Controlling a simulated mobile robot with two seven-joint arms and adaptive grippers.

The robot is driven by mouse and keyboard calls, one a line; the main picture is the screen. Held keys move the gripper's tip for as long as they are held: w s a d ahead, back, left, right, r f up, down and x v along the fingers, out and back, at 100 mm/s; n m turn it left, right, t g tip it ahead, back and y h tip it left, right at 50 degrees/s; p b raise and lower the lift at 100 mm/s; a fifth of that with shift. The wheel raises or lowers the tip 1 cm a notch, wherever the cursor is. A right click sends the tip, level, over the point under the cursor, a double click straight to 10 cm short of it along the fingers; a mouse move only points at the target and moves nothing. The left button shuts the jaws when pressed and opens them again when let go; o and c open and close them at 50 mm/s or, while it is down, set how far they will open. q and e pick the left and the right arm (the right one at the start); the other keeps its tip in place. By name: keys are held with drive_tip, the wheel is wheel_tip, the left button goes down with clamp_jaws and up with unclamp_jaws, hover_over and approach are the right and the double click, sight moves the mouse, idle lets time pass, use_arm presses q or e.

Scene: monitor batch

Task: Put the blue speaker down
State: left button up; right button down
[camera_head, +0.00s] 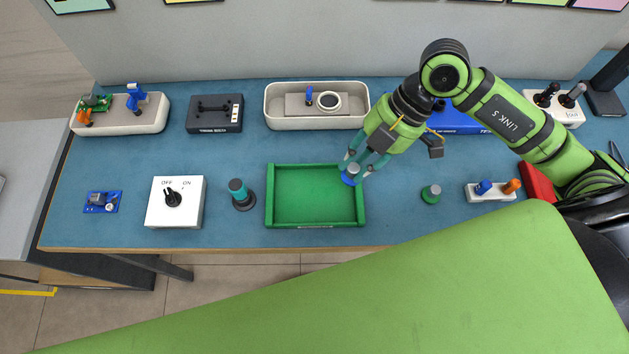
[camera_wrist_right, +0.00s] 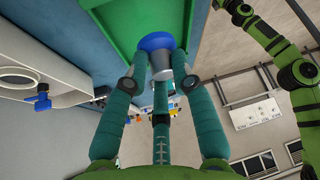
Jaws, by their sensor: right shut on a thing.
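My right gripper (camera_head: 355,168) is shut on the blue speaker (camera_head: 349,181), a small piece with a blue disc and a grey body. In the head view the speaker is over the right part of the green tray (camera_head: 270,224), near its right wall. I cannot tell whether it touches the tray. The right wrist view shows the speaker's blue disc (camera_wrist_right: 157,41) and grey body between the teal fingers of the gripper (camera_wrist_right: 160,74), with the green tray (camera_wrist_right: 112,22) beyond. My left gripper is not in view.
A similar green piece (camera_head: 431,194) stands right of the tray, a teal one (camera_head: 239,193) close to its left. A white switch box (camera_head: 157,219) is further left. A beige bin (camera_head: 276,121) stands behind the tray. The tray floor looks empty on the left.

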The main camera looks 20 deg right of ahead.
drive_tip(key=a+f, duration=0.1)
drive_tip(key=a, duration=0.1)
drive_tip(key=w+a+f, duration=0.1)
drive_tip(key=a, duration=0.1)
drive_tip(key=a+f+p, duration=0.1)
drive_tip(key=a, duration=0.1)
drive_tip(key=shift+w+a+f, duration=0.2)
drive_tip(key=shift+w+f, duration=0.1)
drive_tip(key=shift+a+f, duration=0.15)
drive_tip(key=shift+a, duration=0.05)
wheel_tip(320, 180, down, 3)
drive_tip(key=shift+f+p, duration=0.15)
drive_tip(key=shift+p, duration=0.15)
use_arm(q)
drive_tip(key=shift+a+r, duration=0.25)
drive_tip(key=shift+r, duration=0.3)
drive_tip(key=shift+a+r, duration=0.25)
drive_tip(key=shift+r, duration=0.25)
use_arm(e)
drive_tip(key=shift+f, duration=0.45)
drive_tip(key=c, duration=1)
unclamp_jaws()
drive_tip(key=shift+f, duration=0.15)
drive_tip(key=shift+c, duration=0.2)
